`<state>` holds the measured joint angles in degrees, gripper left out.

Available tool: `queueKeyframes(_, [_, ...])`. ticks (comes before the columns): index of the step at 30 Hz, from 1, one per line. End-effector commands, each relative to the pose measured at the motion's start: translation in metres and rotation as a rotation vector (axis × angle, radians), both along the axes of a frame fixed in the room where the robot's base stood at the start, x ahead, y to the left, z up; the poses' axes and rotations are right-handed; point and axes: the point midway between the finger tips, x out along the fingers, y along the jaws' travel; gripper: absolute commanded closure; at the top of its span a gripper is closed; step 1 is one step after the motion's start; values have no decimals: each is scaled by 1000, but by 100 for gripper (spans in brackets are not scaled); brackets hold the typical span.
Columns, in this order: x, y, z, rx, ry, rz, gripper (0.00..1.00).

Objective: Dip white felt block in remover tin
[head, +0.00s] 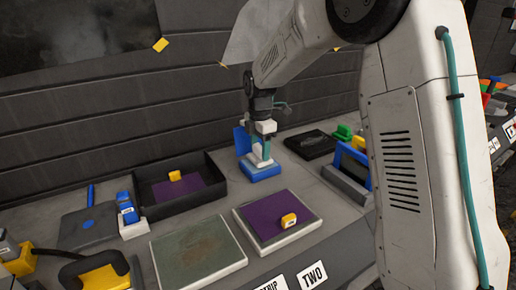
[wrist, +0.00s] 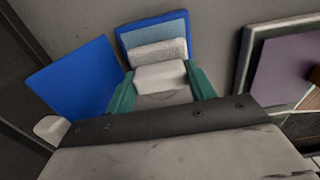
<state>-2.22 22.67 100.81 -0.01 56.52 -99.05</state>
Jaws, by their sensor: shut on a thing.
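My gripper (head: 261,152) has teal fingers and is shut on the white felt block (wrist: 160,75), which sits between them in the wrist view. The block's rough white lower part (wrist: 158,50) is over the opening of the blue remover tin (wrist: 151,28), whose inside looks light blue. In the head view the tin (head: 264,172) stands on the bench directly under my gripper. I cannot tell whether the felt touches the inside. The tin's blue lid (wrist: 75,82) stands open to the left; it also shows in the head view (head: 241,139).
A black tray (head: 150,208) with a purple sheet and yellow block lies left of the tin. A purple-covered panel (head: 262,230) with a yellow block lies in front. A greenish panel (head: 197,256) is front left. A blue-handled thing (head: 352,165) and black slab (head: 309,145) are right.

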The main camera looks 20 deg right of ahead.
Motion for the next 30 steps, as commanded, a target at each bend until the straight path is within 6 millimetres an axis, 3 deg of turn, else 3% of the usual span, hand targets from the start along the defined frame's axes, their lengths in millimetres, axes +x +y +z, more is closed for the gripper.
queueKeyframes(30, [0,0,-10,0,0,-1,64])
